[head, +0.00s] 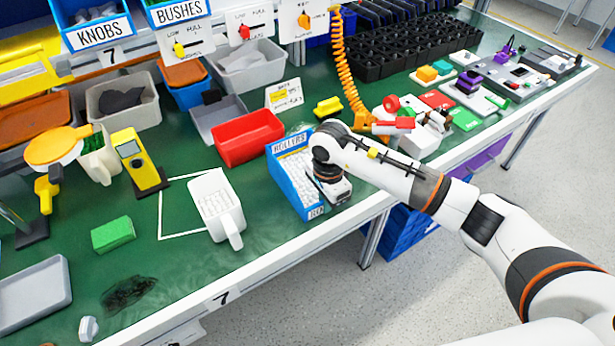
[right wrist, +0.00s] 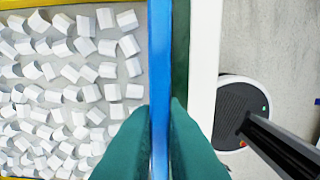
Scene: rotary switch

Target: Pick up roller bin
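The roller bin (head: 284,188) is a blue open bin with a label reading roughly "ROLLERS", standing on the green bench top near its front edge. It is filled with small white rollers. My right gripper (head: 328,188) is over the bin's right side in the head view and hides part of it. In the right wrist view, the two dark green fingers (right wrist: 160,112) sit on either side of the bin's blue wall (right wrist: 160,60), one inside over the rollers and one outside. They appear closed against the wall. The fingertips are hidden in the head view. My left gripper is not in view.
A red bin (head: 247,137) stands behind the roller bin. The bench's front edge (head: 270,262) is close by. Colored parts lie to the right.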

